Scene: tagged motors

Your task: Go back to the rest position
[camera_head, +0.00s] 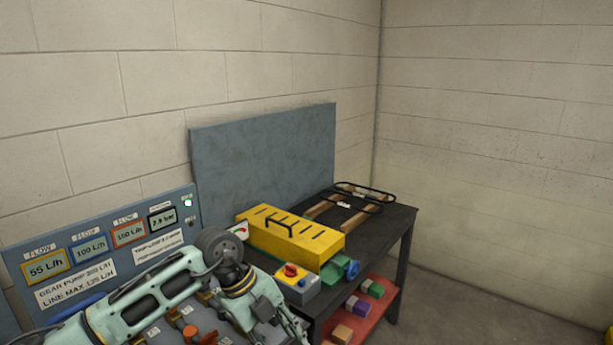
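My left arm comes in from the lower left, bends at a dark joint and points down toward the bottom edge over a grey panel. The end of my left gripper (290,323) is cut off by the bottom edge, so I cannot tell whether it is open or what is between its fingers. My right gripper is not in view. A yellow slotted cover (291,236) with a black handle sits on the dark bench (385,232).
A grey control panel (100,255) with several flow readouts stands at the left, behind my arm. A black wire rack (362,197) lies at the bench's back right. A red lower shelf (382,300) holds several coloured blocks. Floor at the right is mostly clear.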

